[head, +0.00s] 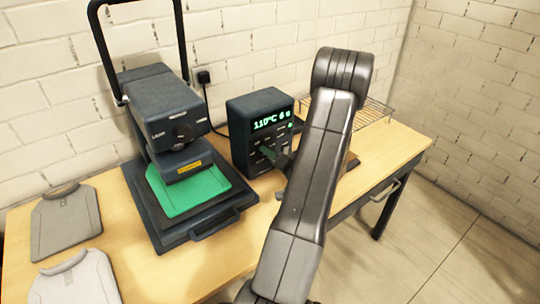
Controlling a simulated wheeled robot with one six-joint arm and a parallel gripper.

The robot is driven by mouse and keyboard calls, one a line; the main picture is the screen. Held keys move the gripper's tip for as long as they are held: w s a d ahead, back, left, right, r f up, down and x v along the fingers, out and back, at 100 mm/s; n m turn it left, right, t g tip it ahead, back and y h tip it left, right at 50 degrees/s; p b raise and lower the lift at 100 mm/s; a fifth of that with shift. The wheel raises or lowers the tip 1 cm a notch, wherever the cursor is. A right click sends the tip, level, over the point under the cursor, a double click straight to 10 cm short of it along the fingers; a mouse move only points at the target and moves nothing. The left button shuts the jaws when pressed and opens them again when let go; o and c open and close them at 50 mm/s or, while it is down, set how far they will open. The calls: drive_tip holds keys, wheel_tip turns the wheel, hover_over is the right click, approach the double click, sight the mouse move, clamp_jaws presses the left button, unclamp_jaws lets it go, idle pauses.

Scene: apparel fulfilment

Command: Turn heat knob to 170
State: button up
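The dark control box (243,146) stands on the table to the right of the heat press. Its green display (270,121) reads about 110°C, with what looks like 6 s beside it. Small controls and labels sit on the face below the display. I cannot make out the heat knob for sure; the lower right of the face is covered by my gripper and arm. My gripper (278,158) is at that face, small and partly hidden by my arm. I cannot tell whether it touches a knob or how its fingers stand.
The open heat press (166,105) has a green garment (188,190) on its lower plate. Two grey folded garments (66,222) lie at the table's left. A wire rack (372,112) is behind my arm. A cable runs from the box to a wall socket (204,77).

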drive_tip(key=shift+c, duration=1)
drive_tip(key=shift+f+m+b, duration=0.15)
drive_tip(key=shift+m+b, duration=0.15)
drive_tip(key=shift+b, duration=0.3)
drive_tip(key=shift+s+a+n+t+h+b, duration=0.1)
drive_tip(key=shift+n+t+h+b, duration=0.35)
drive_tip(key=shift+n, duration=5.25)
drive_tip(key=shift+s+a+n+t+h+b, duration=0.1)
drive_tip(key=shift+n+t+h, duration=0.35)
drive_tip(key=shift+n, duration=5.25)
drive_tip(key=shift+s+a+n+t+h+b, duration=0.1)
drive_tip(key=shift+n+t+h+b, duration=0.35)
drive_tip(key=shift+n, duration=5.25)
drive_tip(key=shift+g, duration=0.25)
